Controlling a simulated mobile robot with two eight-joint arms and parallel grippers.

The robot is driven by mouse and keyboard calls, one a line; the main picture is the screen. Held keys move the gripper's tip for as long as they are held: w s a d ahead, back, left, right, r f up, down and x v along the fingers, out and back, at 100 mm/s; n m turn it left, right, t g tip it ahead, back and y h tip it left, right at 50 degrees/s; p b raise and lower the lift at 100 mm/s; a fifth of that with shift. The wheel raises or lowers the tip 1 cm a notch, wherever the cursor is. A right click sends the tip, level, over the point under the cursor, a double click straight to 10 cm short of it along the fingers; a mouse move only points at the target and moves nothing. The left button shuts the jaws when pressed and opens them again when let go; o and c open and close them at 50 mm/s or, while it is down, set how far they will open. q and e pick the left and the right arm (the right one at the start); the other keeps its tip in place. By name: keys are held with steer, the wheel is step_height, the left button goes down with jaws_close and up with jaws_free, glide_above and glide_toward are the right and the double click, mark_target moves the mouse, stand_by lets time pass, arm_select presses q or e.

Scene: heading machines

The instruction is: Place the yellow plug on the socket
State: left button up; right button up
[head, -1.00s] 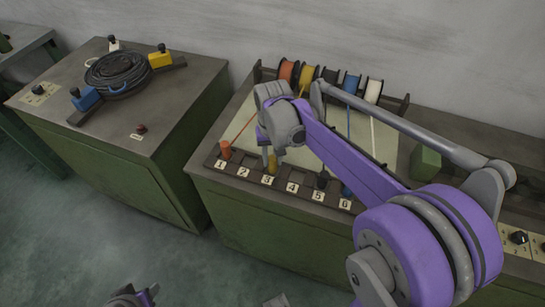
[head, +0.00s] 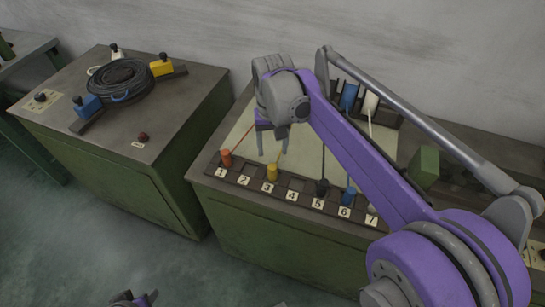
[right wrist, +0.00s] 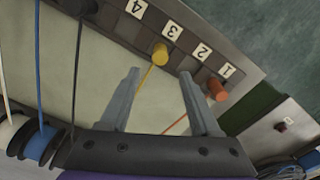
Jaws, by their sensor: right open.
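The yellow plug (head: 272,172) stands upright in the socket strip (head: 297,186), behind label 3, with its yellow cable running back from it. It also shows in the right wrist view (right wrist: 160,52), beside label 3. My right gripper (head: 271,152) is open and empty, above and behind the plug and apart from it. In the right wrist view its two fingertips (right wrist: 159,73) are spread, with the yellow cable showing between the fingers. A piece of my left arm's end (head: 135,299) shows at the bottom edge; its jaws cannot be made out.
An orange plug (head: 226,158) stands at 1, a black plug (head: 321,188) at 5 and a blue plug (head: 348,196) at 6. Positions 2 and 4 look empty. Cable spools (head: 348,97) stand behind. The left bench (head: 180,105) holds a coiled black cable (head: 118,78).

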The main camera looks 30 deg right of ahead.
steer(key=s+a+f+n+t, duration=0.2)
steer(key=s+f, duration=0.3)
steer(key=s, duration=0.3)
steer(key=s+a+f+n+t, duration=0.2)
steer(key=s+a+f, duration=0.3)
steer(key=s, duration=0.3)
steer(key=shift+s+f+n+t, duration=0.15)
steer(key=shift+s+n+t, duration=0.15)
steer(key=shift+t, duration=0.3)
